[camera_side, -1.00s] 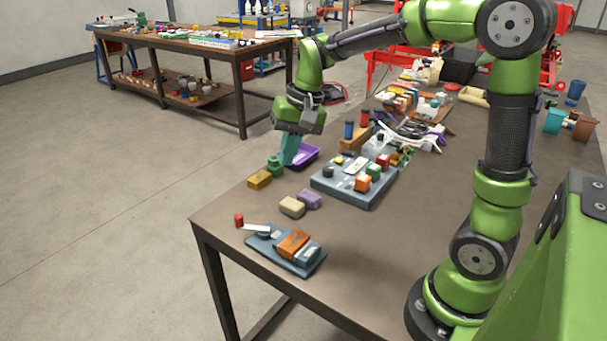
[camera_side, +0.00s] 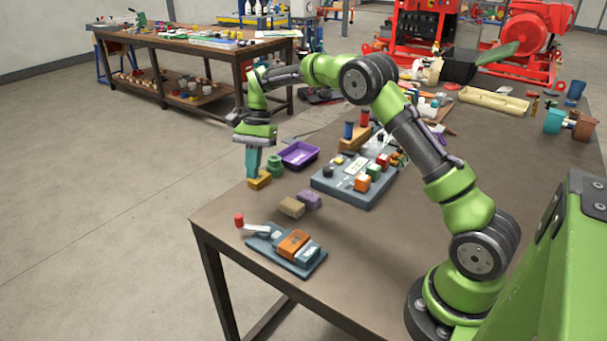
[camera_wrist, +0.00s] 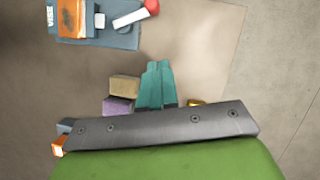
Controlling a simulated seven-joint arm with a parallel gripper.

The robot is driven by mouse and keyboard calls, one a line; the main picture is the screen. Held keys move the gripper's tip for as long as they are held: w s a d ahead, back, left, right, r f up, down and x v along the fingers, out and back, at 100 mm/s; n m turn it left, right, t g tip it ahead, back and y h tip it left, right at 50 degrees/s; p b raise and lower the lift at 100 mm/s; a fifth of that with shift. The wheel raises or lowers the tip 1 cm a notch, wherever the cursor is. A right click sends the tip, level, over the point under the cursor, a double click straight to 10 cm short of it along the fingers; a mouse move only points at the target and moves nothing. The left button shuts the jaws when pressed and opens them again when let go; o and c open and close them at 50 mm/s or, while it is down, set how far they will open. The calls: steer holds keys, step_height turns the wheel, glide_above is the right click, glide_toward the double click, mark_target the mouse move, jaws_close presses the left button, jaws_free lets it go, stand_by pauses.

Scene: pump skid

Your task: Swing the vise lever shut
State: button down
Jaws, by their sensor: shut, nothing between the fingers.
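The vise (camera_side: 290,250) is a blue-grey base with an orange block between its jaws, near the table's front left corner. Its lever (camera_side: 256,228) is a pale bar with a red knob (camera_side: 239,219), sticking out from the base toward the table's left edge. In the wrist view the vise (camera_wrist: 100,30) is at the top left, with the lever (camera_wrist: 130,17) pointing right to the red knob (camera_wrist: 152,6). My gripper (camera_side: 252,175) has teal fingers, shut and empty, pointing down beyond the vise. Its fingers (camera_wrist: 158,70) also show in the wrist view, apart from the lever.
A yellow block (camera_side: 260,181) and a green piece (camera_side: 275,166) are close to my fingers. A tan block (camera_side: 291,207) and a purple block (camera_side: 311,200) lie between my gripper and the vise. A purple tray (camera_side: 299,155) and a panel with coloured blocks (camera_side: 345,192) stand farther right.

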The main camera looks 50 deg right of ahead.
steer(key=x, duration=0.6)
steer(key=a, duration=0.1)
steer(key=s+a, duration=0.1)
steer(key=a, duration=0.1)
steer(key=shift+a, duration=0.1)
steer(key=shift+s+a, duration=0.1)
steer(key=shift+a, duration=0.2)
steer(key=shift+a, duration=0.1)
